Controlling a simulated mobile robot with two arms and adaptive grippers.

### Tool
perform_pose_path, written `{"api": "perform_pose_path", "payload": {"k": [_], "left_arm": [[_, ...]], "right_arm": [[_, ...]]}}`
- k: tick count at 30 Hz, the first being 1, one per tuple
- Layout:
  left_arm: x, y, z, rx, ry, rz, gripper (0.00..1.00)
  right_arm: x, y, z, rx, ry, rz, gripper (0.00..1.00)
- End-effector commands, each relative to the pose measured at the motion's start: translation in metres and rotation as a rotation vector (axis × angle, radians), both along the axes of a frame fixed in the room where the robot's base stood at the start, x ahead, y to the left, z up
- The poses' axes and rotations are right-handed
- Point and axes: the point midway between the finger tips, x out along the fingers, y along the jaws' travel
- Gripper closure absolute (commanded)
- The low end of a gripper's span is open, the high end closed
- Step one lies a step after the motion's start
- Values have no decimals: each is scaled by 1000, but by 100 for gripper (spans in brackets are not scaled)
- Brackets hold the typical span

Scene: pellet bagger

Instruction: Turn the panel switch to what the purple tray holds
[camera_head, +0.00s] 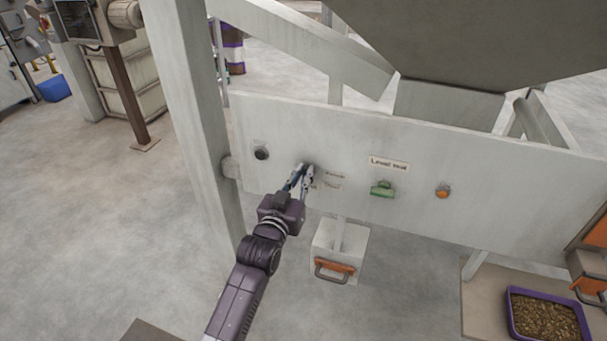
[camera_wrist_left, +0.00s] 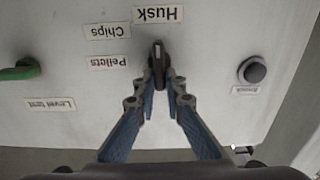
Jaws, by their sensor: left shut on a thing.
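The panel switch (camera_wrist_left: 157,62) is a dark narrow knob, seen in the upside-down left wrist view. Its handle lies in line with the "Husk" label (camera_wrist_left: 158,15); the "Chips" label (camera_wrist_left: 107,31) and "Pellets" label (camera_wrist_left: 109,62) are to its left there. My left gripper (camera_wrist_left: 161,85) is shut on the knob; it also shows in the head view (camera_head: 304,172), covering the switch. The purple tray (camera_head: 511,319) at lower right in the head view holds brown, coarse loose bits (camera_head: 545,318); their exact kind is hard to tell. My right gripper is out of view.
The pale panel (camera_head: 420,215) also carries a dark round button (camera_head: 261,153), a green handle (camera_head: 382,188) under a "Level test" label (camera_head: 389,164), and an orange button (camera_head: 442,191). A post (camera_head: 195,110) stands left of the panel. An orange-handled box (camera_head: 341,243) is below.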

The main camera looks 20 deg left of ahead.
Motion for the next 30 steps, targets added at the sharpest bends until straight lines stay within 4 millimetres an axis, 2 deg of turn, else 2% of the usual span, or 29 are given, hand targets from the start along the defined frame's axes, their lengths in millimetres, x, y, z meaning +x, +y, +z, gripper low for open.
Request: {"api": "perform_pose_path", "payload": {"k": [8, 21, 30], "left_arm": [[0, 2, 1, -131, 8, 1, 100], [0, 8, -2, -495, 20, 1, 100], [0, 11, -4, -680, 25, 1, 100]], "right_arm": [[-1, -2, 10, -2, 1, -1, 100], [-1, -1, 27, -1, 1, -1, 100], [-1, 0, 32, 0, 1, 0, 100]]}}
